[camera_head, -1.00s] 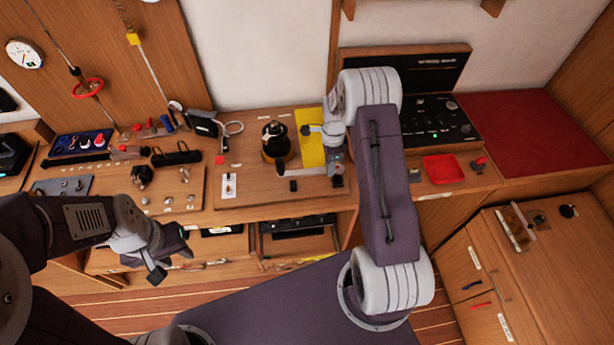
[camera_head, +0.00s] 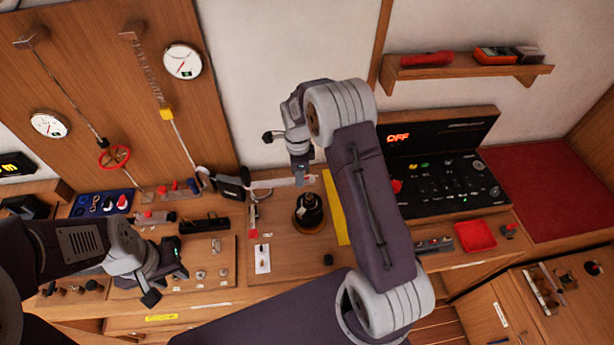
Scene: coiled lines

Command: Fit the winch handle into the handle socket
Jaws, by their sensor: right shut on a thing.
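My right gripper (camera_head: 301,178) is shut on the winch handle (camera_head: 272,184), a pale silver bar. It holds the bar roughly level, pointing left from the jaws. The black winch drum (camera_head: 309,213) stands on the bench just below the jaws in the picture. The handle socket at its top (camera_head: 308,199) is small and its opening is not clear. The handle appears above and behind the drum, apart from it. My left gripper (camera_head: 175,264) hangs over the bench's front left part, and its jaw gap is not clear.
A yellow pad (camera_head: 334,205) lies right of the drum. A black clutch block (camera_head: 231,187) and a white switch plate (camera_head: 262,259) are to its left. A control panel (camera_head: 440,183) with a red "OFF" display and a red tray (camera_head: 475,236) are further right.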

